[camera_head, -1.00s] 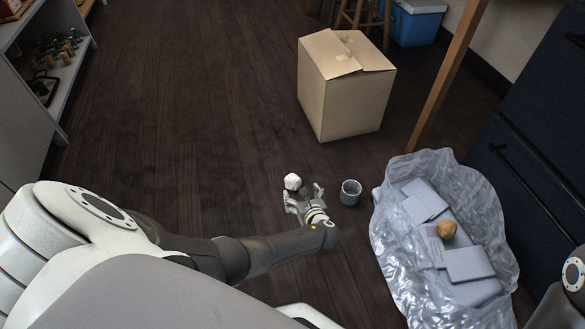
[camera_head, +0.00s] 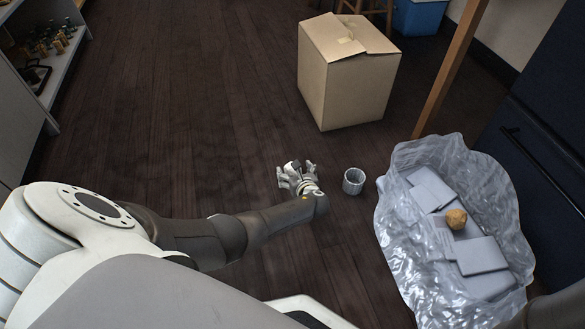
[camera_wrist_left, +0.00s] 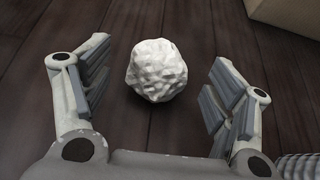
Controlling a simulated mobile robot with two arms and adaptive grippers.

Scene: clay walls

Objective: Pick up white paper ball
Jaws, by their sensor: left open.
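The white paper ball (camera_wrist_left: 157,70) is crumpled and lies on the dark wooden floor in the left wrist view. It sits between the two spread fingers of my left gripper (camera_wrist_left: 152,92), slightly ahead of them, with a gap on both sides. In the head view my left gripper (camera_head: 296,169) is open and low over the floor. There I cannot clearly make out the ball, which seems hidden by the gripper. My right gripper is not in view.
A grey cup (camera_head: 353,181) stands just right of my left gripper. Farther right, a clear plastic sheet (camera_head: 400,250) holds grey packets and a brown lump (camera_head: 456,219). A cardboard box (camera_head: 345,85) stands beyond. The floor left of the gripper is clear.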

